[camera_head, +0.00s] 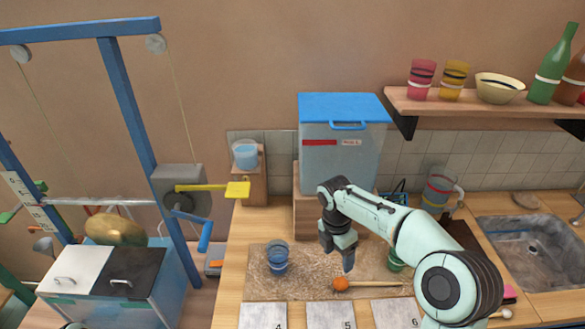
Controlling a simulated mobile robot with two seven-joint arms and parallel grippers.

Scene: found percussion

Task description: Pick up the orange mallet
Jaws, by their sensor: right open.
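The orange mallet lies on the speckled mat (262,290) on the wooden counter. Its round orange head (340,284) is at the left, and its thin pale handle (376,284) runs to the right. The right end of the handle comes close to my right arm, and I cannot tell whether the arm hides some of it. My right gripper (338,257) is open and empty, pointing down just above and behind the mallet head, apart from it.
A blue cup (277,257) stands left of the mallet, and a green cup (396,261) sits partly behind my right arm. Numbered cards (330,315) lie in front. A blue-lidded container (338,160) stands behind. A sink (535,255) is at the right.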

